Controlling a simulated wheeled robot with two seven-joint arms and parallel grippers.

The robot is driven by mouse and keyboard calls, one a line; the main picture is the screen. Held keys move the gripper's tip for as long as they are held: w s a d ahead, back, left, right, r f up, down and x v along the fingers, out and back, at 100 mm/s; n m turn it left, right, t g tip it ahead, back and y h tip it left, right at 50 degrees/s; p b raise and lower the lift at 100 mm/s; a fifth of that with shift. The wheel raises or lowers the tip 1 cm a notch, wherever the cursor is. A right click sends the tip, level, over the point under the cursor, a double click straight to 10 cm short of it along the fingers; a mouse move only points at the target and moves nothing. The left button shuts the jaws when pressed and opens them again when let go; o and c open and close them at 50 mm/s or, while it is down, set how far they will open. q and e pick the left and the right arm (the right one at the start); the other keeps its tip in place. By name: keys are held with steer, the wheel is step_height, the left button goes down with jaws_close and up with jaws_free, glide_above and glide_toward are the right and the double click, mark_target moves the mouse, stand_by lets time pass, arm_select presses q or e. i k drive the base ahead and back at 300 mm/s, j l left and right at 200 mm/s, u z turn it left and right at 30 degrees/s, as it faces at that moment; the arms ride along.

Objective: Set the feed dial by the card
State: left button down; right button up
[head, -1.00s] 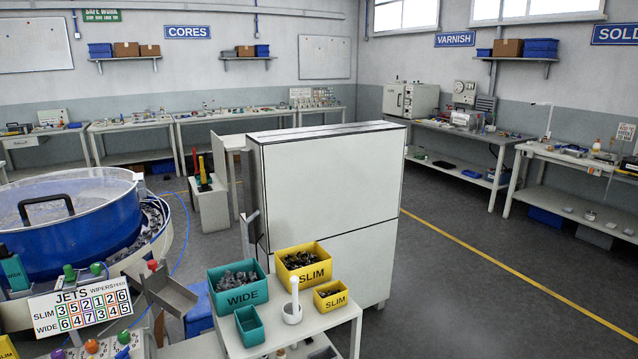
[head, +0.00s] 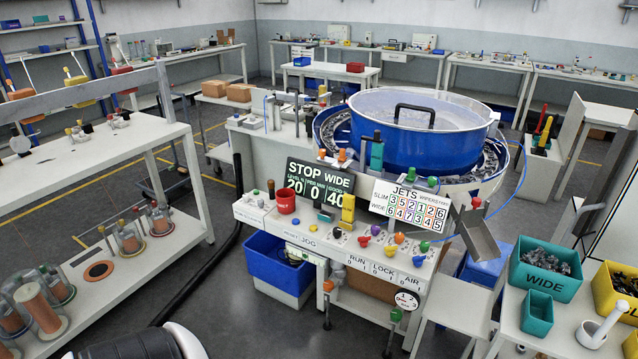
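The card (head: 408,208) stands on the feeder bench, headed JETS, WIPERS and FEED. Its SLIM row seems to read 3 5 2 1 2 6 and its WIDE row 6 4 7 3 4 5. A dark board (head: 319,190) beside it reads STOP WIDE, with 20, 0 and 40. A round white dial plate (head: 406,300) with numbers 1 to 3 is at the bench's front right; I cannot tell whether it is the feed dial. Coloured knobs (head: 364,241) sit in front of the card; their settings are too small to read. Neither gripper is in view.
The blue bowl (head: 420,135) stands behind the card. A blue bin (head: 275,262) sits under the bench front. A side table with a teal WIDE bin (head: 545,268) is at right. A white workbench (head: 110,150) with spools is at left. Dark floor lies between.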

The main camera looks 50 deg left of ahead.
mark_target(337, 230)
steer(key=u, duration=1.35)
